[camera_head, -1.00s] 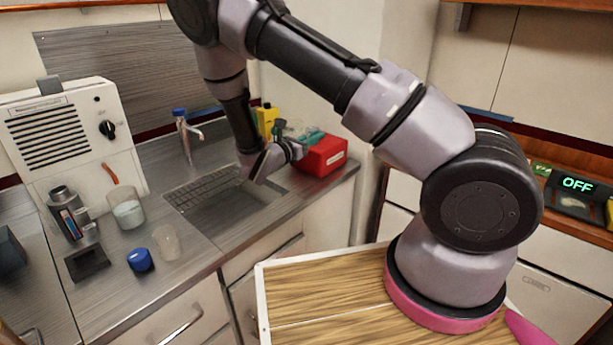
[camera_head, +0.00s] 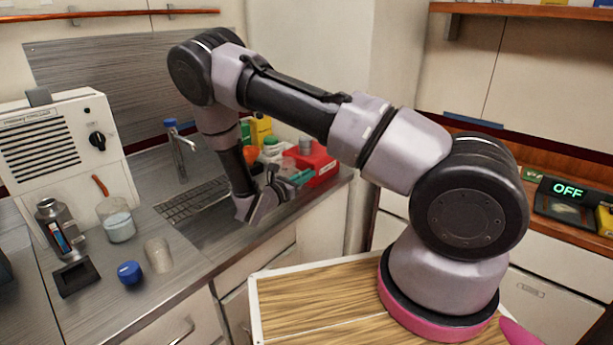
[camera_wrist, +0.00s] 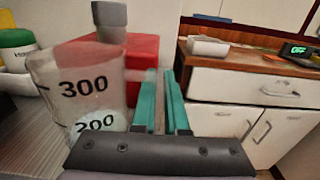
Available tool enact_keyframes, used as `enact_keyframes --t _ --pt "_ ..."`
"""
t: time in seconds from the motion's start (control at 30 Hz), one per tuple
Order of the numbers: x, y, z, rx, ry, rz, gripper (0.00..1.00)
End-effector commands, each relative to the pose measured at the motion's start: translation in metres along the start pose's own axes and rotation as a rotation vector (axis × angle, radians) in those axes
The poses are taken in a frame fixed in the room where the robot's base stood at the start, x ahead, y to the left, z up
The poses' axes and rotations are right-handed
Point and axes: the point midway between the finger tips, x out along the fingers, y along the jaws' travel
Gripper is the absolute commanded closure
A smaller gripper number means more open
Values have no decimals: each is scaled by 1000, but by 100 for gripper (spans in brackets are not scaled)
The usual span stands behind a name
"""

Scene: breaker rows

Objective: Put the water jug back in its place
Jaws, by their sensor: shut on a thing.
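The clear jug with black 300 and 200 marks (camera_wrist: 75,88) stands close on the left of the wrist view. Pale liquid shows low in it. My gripper (camera_wrist: 165,80) has its two teal fingers close together just right of the jug, shut on its side or handle; the exact grip is hard to see. In the head view my gripper (camera_head: 302,178) is near the right end of the sink counter, in front of the red box (camera_head: 322,168). The jug is small and unclear there.
A white machine (camera_head: 65,150), a metal flask (camera_head: 58,230), a beaker of liquid (camera_head: 118,228), a clear cup (camera_head: 158,255) and a blue cap (camera_head: 130,272) stand on the left counter. A faucet (camera_head: 178,150) rises behind the sink. A drawer cabinet (camera_wrist: 245,88) is at right.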

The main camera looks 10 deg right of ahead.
Motion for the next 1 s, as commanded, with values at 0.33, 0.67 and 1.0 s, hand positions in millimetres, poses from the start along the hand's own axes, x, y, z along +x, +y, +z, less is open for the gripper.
enact_keyframes --t 0.33,0.67,1.0 --pt "0 0 -3 -1 0 0 59" --pt "-10 1 0 0 1 4 59" --pt "-82 1 0 0 0 6 59"
